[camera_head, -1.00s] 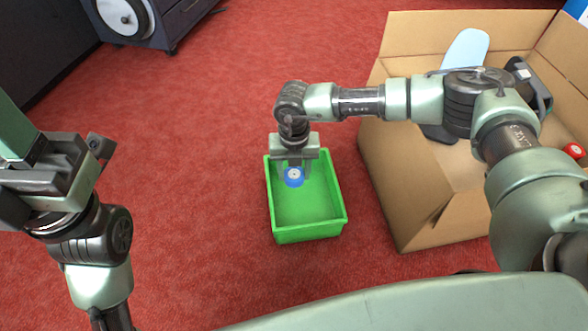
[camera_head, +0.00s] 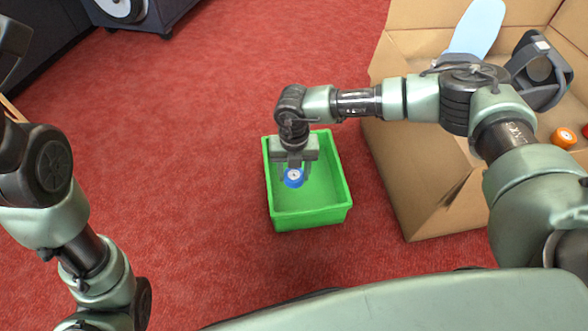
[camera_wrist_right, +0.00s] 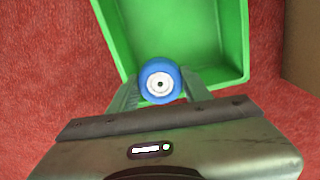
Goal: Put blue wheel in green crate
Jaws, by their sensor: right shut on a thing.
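The blue wheel (camera_head: 294,178), with a white hub, is held between the fingers of my right gripper (camera_head: 296,172). The wheel also shows in the right wrist view (camera_wrist_right: 160,82), between the two fingers. The green crate (camera_head: 312,217) is on the red floor, open at the top. In the head view the wheel and gripper appear over the crate's opening; the exact height is hard to tell. The crate also shows in the right wrist view (camera_wrist_right: 236,75). My left arm is at the left of the head view, and its fingers are out of the picture.
A large open cardboard box (camera_head: 412,190) stands right of the crate. It holds an orange wheel (camera_head: 564,138), a light blue paddle-like thing (camera_head: 478,28) and a dark grey object (camera_head: 540,70). A dark cabinet is at the top left. Red floor left of the crate is clear.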

